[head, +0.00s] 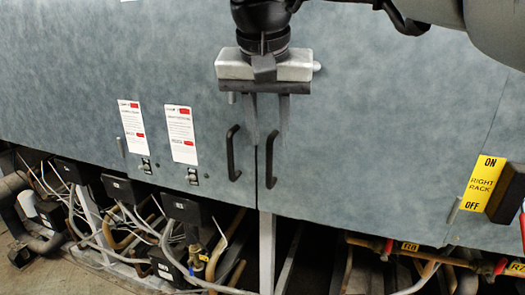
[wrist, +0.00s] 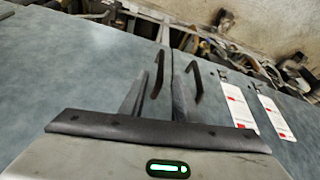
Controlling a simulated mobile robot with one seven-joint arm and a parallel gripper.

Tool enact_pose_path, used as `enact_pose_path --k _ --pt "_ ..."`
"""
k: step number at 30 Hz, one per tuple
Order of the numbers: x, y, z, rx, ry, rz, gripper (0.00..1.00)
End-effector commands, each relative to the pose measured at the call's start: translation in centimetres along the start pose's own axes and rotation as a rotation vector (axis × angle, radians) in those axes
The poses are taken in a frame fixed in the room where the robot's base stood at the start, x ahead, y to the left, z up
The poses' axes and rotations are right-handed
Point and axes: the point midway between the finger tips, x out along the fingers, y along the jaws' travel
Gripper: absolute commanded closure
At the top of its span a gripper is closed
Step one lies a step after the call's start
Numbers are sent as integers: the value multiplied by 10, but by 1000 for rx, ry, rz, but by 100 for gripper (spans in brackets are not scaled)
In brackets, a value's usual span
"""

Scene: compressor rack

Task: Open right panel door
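Two blue-grey panel doors meet at a vertical seam, the left door (head: 75,85) and the right door (head: 370,140). The right door's black bar handle (head: 270,160) is upright just right of the seam. It also shows in the wrist view (wrist: 158,72), where the scene appears upside down. The left door's handle (head: 233,153) stands just left of the seam and also shows in the wrist view (wrist: 197,80). My gripper (head: 269,136) is open, its fingers apart and pointing toward the handles. The right handle appears between the fingertips in both views; I see no grip on it.
Two white labels (head: 181,134) and small latches are on the left door. A yellow "RIGHT RACK" ON/OFF sign (head: 483,184) with a black block beside it is at the right. Pipes, cables and black boxes (head: 187,209) crowd the space below the doors.

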Motion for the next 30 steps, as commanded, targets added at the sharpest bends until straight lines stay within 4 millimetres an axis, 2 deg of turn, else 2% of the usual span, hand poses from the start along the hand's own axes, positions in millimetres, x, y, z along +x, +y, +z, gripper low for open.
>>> enact_pose_path --k 1,3,9,15,23,28,30 --pt "13 0 2 -1 -3 2 71" --pt "27 0 1 -1 -3 2 71" --pt "56 0 1 -2 -1 1 71" --pt "68 0 0 -1 1 -1 71" --pt "68 0 0 -1 1 -1 71" --pt "68 0 0 -1 1 -1 99" --pt "68 0 0 -1 1 -1 100"
